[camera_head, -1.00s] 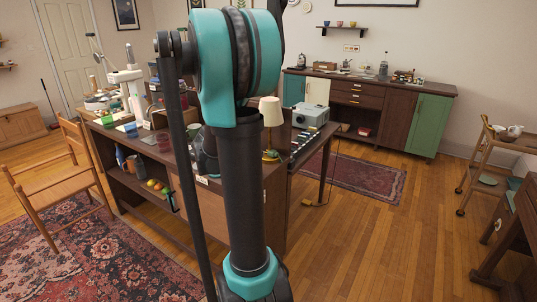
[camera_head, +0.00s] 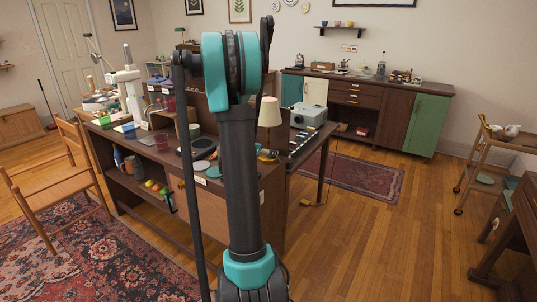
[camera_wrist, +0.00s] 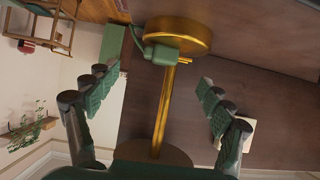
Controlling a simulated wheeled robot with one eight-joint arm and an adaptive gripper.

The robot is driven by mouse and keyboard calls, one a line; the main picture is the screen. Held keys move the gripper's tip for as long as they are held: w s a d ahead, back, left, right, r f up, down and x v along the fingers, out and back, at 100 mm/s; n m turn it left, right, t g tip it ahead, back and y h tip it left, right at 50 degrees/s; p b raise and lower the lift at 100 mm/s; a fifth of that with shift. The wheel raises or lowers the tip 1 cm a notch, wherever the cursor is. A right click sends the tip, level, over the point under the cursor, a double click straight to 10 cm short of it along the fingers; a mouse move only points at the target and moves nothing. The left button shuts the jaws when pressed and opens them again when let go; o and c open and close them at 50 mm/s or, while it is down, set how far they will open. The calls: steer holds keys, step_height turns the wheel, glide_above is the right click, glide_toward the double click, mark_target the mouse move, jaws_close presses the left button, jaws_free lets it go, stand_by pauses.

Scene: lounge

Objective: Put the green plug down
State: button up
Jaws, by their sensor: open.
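The green plug (camera_wrist: 160,53) shows in the wrist view near the top middle, with brass-coloured prongs. It is at a round brass disc (camera_wrist: 178,30) on a brass stem; whether it rests on the disc or only overlaps it in the picture, I cannot tell. My gripper (camera_wrist: 155,82) is open, its dark green jointed fingers apart on either side of the stem in the picture. The plug appears beyond the fingertips, with nothing held. In the head view my arm hides my gripper, and I cannot make out the plug for certain.
The dark desk (camera_head: 232,190) holds a cream-shaded lamp (camera_head: 270,113), a grey projector (camera_head: 308,115) and several small items. A wooden chair (camera_head: 55,175) stands at its left. A sideboard (camera_head: 390,110) is behind, and a trolley (camera_head: 490,165) stands right.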

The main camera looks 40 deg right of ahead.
steer(key=x, duration=0.5)
steer(key=shift+w+a+f, duration=0.2)
steer(key=shift+w, duration=0.1)
steer(key=c, duration=1.3)
